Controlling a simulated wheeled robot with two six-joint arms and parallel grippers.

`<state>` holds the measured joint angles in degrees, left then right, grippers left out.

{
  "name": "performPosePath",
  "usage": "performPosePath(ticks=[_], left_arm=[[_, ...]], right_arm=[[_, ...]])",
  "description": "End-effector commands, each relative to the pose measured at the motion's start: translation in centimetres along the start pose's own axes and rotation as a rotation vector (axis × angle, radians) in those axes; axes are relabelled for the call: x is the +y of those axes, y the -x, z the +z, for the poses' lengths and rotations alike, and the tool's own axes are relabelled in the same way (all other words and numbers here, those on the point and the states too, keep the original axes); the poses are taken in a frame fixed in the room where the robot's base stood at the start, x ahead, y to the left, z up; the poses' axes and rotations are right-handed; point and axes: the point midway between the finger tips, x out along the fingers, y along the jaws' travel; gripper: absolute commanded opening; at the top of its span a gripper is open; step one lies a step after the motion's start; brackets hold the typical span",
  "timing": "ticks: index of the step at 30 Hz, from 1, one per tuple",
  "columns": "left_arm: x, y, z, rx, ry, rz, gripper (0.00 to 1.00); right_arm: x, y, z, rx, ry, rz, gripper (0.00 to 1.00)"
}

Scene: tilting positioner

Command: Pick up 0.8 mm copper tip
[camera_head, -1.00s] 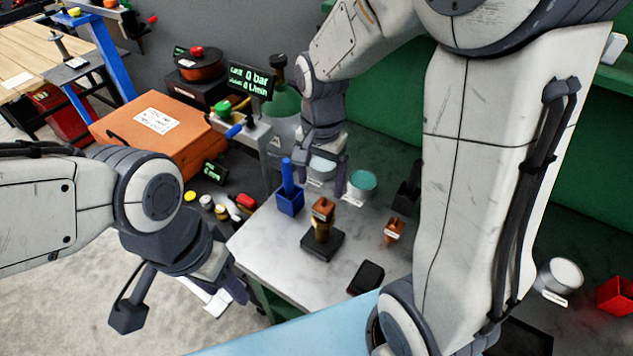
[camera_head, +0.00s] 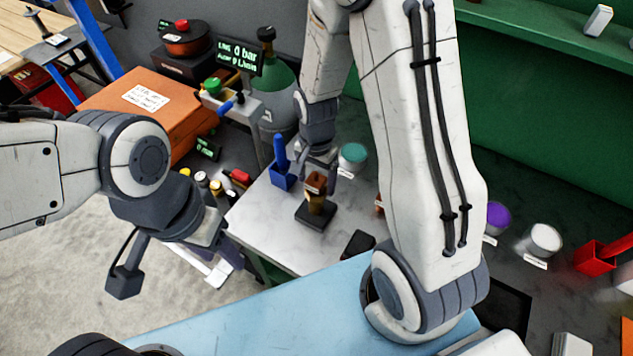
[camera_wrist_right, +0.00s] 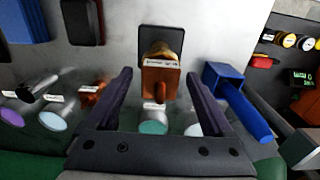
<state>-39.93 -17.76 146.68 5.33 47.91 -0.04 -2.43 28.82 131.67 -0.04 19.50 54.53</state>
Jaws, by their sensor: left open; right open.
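A copper-brown labelled piece (camera_head: 316,183) sits on a brass-coloured post on a square black base (camera_head: 314,216) on the marble-topped table. It also shows in the right wrist view (camera_wrist_right: 160,80), between the finger lines; its label is too small to read. My right gripper (camera_head: 318,158) is open just behind and above it, and no grip shows. A second copper piece (camera_wrist_right: 92,95) lies left in the right wrist view; my right arm mostly hides it in the head view. I cannot tell which is the 0.8 mm tip. My left gripper (camera_head: 222,262) is open and empty left of the table.
A blue holder (camera_head: 283,180) with a blue stick stands close left of the post. A teal-topped tin (camera_head: 353,156) stands behind right. A dark block (camera_head: 358,243) lies near the front edge. An orange case (camera_head: 145,105) and gas bottle (camera_head: 283,90) stand farther back left.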

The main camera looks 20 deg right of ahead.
Motion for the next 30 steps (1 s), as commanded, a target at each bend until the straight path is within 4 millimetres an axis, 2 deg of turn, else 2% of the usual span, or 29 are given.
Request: performPosePath(ticks=[6, 11, 12, 13, 24, 30], left_arm=[[0.0, 0.0, 0.0, 0.000, 0.000, 0.000, 0.50], [0.0, 0.0, 0.0, 0.000, 0.000, 0.000, 0.50], [0.0, 0.0, 0.0, 0.000, 0.000, 0.000, 0.50], [0.0, 0.0, 0.0, 0.000, 0.000, 0.000, 0.50], [0.0, -0.1, 0.0, 0.000, 0.000, 0.000, 0.50], [0.0, -0.5, 0.0, 0.000, 0.001, 0.000, 0.50]], right_arm=[[0.0, -0.1, 0.0, 0.000, 0.000, 0.000, 0.86], [0.0, -0.1, 0.0, 0.000, 0.000, 0.000, 0.25], [0.0, -0.1, 0.0, 0.000, 0.000, 0.000, 0.10], [0.0, -0.1, 0.0, 0.000, 0.000, 0.000, 0.00], [-0.1, 0.1, 0.0, 0.001, 0.000, -0.002, 0.00], [-0.1, 1.2, -0.1, 0.003, 0.001, -0.004, 0.00]])
